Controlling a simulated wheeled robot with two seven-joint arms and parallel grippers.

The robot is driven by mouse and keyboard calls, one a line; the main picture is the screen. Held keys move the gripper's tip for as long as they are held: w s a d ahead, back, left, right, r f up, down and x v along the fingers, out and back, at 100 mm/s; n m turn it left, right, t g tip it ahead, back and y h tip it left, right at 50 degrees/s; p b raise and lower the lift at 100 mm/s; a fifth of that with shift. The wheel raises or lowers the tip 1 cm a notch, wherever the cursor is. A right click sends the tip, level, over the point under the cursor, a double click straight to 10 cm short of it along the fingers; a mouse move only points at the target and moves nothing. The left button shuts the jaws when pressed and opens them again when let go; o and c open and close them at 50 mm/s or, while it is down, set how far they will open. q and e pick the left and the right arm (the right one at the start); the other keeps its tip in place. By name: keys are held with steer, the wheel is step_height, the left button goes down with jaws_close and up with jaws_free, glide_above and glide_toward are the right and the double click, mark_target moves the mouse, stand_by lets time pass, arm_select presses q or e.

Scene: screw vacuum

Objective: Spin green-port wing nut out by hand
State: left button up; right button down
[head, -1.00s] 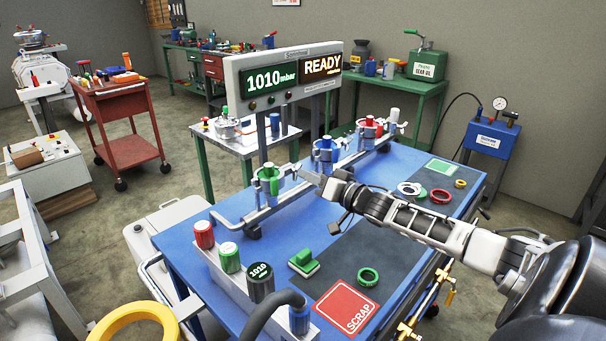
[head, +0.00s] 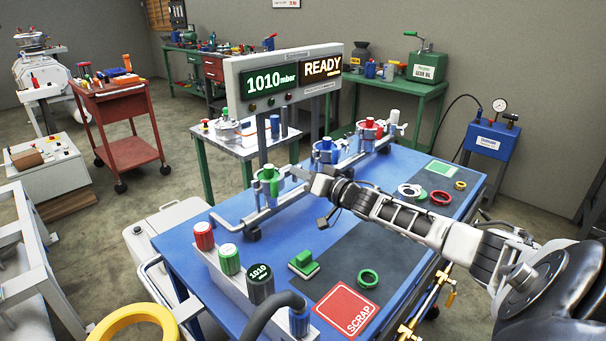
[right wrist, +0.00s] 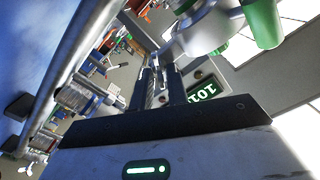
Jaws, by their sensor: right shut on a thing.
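The green port (head: 268,180) is a metal flange with a green cap and clamp at the near end of the pipe manifold on the blue bench. My right gripper (head: 299,173) is at the right side of its clamp, shut on the small wing nut there. The fingers mostly hide the nut. In the right wrist view the two dark fingers of the gripper (right wrist: 158,85) are close together, with a thin metal rod between them. The silvery clamp (right wrist: 205,32) and a green part (right wrist: 262,20) show just beyond. My left gripper is not in view.
The blue port (head: 325,150) and red port (head: 368,128) stand farther along the manifold. The display panel (head: 290,75) reads 1010 mbar and READY. A green block (head: 303,264), green ring (head: 368,278) and red SCRAP mat (head: 345,308) lie on the near bench.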

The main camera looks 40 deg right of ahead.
arm_select(q)
steer(key=b, duration=0.2)
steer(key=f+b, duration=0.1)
steer(key=b, duration=0.1)
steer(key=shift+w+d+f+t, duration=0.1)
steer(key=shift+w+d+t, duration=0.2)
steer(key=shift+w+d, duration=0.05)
arm_select(e)
steer(key=n, duration=1.6)
steer(key=a+n, duration=0.1)
steer(key=n, duration=0.7)
steer(key=shift+f+n, duration=0.15)
steer(key=shift+n, duration=0.15)
